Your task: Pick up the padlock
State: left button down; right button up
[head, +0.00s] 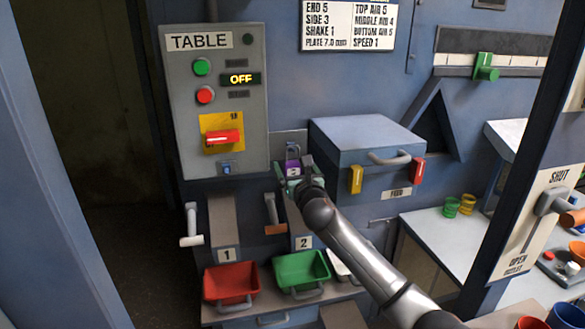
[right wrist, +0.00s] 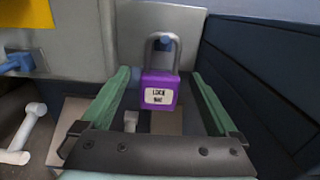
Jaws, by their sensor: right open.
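The padlock (head: 292,167) has a purple body with a white label and a grey shackle. It hangs upright by its shackle from a blue peg on a grey plate (head: 289,138), to the right of the table control box. The padlock also shows in the right wrist view (right wrist: 160,90), in the middle between the green fingers. My right gripper (head: 295,178) is at the padlock in the head view. Its fingers (right wrist: 160,95) are apart, one on each side of the padlock, with gaps visible. My left gripper is not in view.
The grey control box (head: 180,110) with a red switch handle (head: 222,137) is to the left. A blue-grey lidded box (head: 365,135) stands close on the right. Red (head: 231,283) and green (head: 301,270) bins sit below. A dark doorway lies far left.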

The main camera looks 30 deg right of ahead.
jog(key=c, duration=1.5)
grip_shut()
jog(key=shift+r, duration=0.15)
jog(key=shift+r, duration=0.7)
jog(key=v, duration=1.8)
jog(key=s+a+f+n+y, duration=0.1)
jog(key=s+a+f+y, duration=0.1)
jog(key=s+a+f, duration=0.2)
jog(key=s+a+f+n+y+p, duration=0.1)
jog(key=s+a+f+n+y, duration=0.1)
jog(key=a, duration=0.6)
jog(key=s+f+y, duration=0.1)
jog(key=s+f, duration=0.1)
jog(key=s, duration=0.1)
jog(key=shift+s+a+f+t, duration=0.25)
jog(key=shift+s+t, duration=0.05)
jog(key=shift+s, duration=0.1)
